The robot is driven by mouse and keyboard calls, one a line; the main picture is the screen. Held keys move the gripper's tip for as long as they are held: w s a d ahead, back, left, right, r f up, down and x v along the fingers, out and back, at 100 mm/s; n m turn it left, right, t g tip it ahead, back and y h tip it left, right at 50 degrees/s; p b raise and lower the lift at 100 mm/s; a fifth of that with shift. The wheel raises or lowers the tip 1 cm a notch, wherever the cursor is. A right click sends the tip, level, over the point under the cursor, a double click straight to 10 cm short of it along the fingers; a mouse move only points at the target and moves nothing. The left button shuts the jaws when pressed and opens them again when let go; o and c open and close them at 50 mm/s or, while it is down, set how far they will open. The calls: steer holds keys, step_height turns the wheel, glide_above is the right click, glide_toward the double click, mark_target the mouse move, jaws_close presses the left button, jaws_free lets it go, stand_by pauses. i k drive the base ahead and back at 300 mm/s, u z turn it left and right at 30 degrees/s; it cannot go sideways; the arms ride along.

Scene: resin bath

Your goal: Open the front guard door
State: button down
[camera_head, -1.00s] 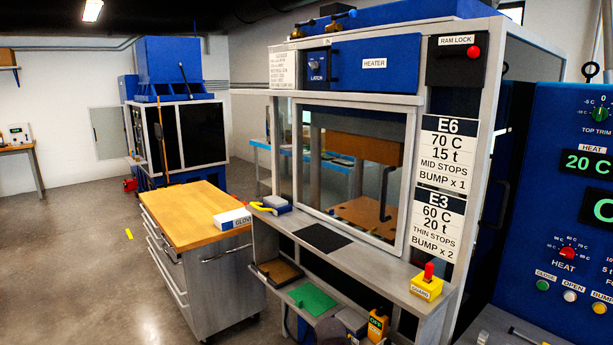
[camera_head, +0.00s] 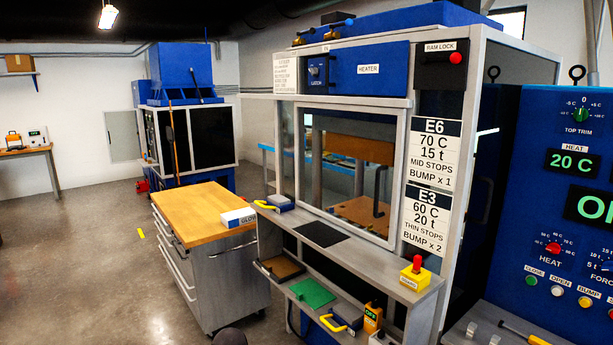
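The front guard door (camera_head: 399,175) is a grey-framed clear panel on the front of the blue and grey press. It looks shut in its frame. A dark upright bar handle (camera_head: 380,190) sits on its right side. Through the panel, brown blocks show inside the press. A yellow box with a red button (camera_head: 416,274), its label apparently reading GUARD, stands on the shelf below the door's right corner.
A grey shelf (camera_head: 365,262) runs below the door, with a dark pad (camera_head: 323,234) on it. A wood-topped cart (camera_head: 195,205) stands left of the press. A blue control panel (camera_head: 570,130) is at right. Open floor lies at left.

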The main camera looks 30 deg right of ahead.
mark_target(390, 244)
steer(key=z, duration=0.35)
steer(key=k, duration=1.35)
steer(key=z, duration=0.85)
steer(key=i, duration=1.55)
steer(key=u, duration=0.4)
